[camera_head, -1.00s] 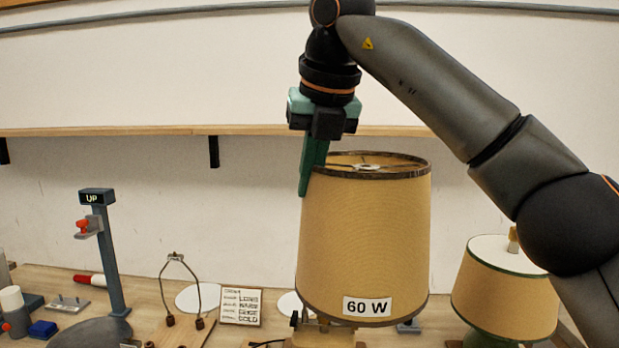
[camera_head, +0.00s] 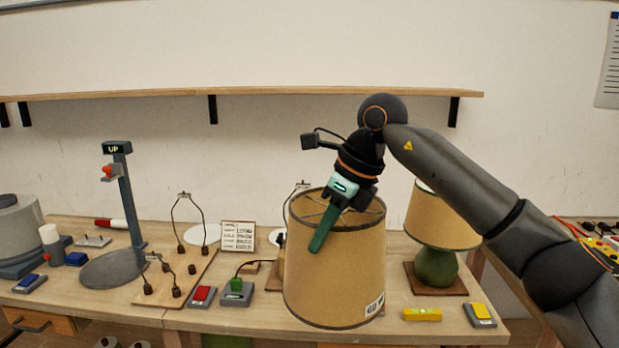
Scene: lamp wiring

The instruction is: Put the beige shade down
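The beige shade (camera_head: 335,275) is a large drum with dark trim at both rims, close to upright. A white label (camera_head: 374,305) sits low on its right side. My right gripper (camera_head: 322,231) is shut on the near upper rim. One green finger lies outside the wall; the other is hidden, seemingly inside. The shade stands out in front of the wooden bench (camera_head: 130,300), its lower rim overlapping the bench's front edge. I cannot tell if it touches the bench. My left gripper is not in view.
Right of the shade stands a lamp with a green base (camera_head: 436,267) and its own beige shade (camera_head: 433,220). A yellow block (camera_head: 422,314) lies in front of it. Left are a green switch box (camera_head: 237,292), a red-topped box (camera_head: 202,296), a wire harp (camera_head: 188,220) and a grey post (camera_head: 131,205).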

